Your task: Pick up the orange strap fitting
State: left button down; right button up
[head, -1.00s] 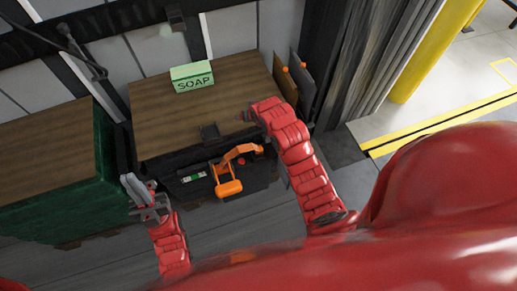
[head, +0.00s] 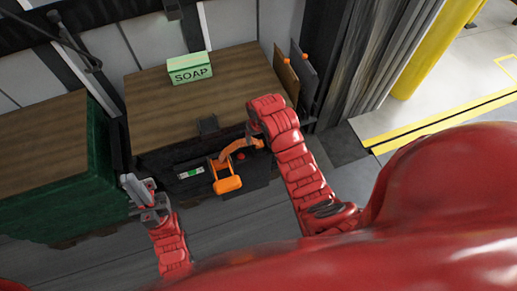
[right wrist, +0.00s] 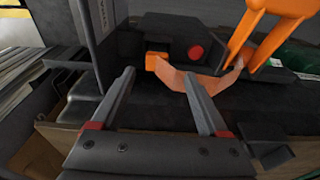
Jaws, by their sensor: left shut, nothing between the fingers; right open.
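The orange strap fitting (head: 238,149) is a curved orange band at the front of the wooden-topped unit, beside a larger orange handle (head: 228,184). In the right wrist view the paler band (right wrist: 200,84) runs from a small orange block to the foot of the orange handle (right wrist: 268,28). My right gripper (right wrist: 159,73) is open, its fingertips apart near the band, with nothing clearly held. In the head view my right wrist hides its fingers and part of the fitting. My left gripper (head: 131,189) is shut and empty, to the left of the unit's front.
A green soap box (head: 190,68) stands on the wooden top (head: 150,110). A red button (right wrist: 196,52) and dark housing are close behind the band. A green-sided unit (head: 50,205) stands left. A yellow post (head: 430,50) stands right.

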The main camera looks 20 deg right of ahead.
aim_at(259, 142)
jog(key=shift+w+f, duration=0.1)
jog(key=shift+f, duration=0.45)
jog(key=shift+d+f+p, duration=0.15)
jog(key=shift+f+p, duration=0.4)
jog(key=shift+f, duration=0.3)
jog(key=shift+w+d+f, duration=0.1)
jog(key=shift+w+f, duration=0.1)
jog(key=shift+f, duration=0.85)
jog(key=shift+w+f+p, duration=0.2)
jog(key=shift+f+p, duration=0.15)
jog(key=shift+f, duration=0.45)
grip_shut()
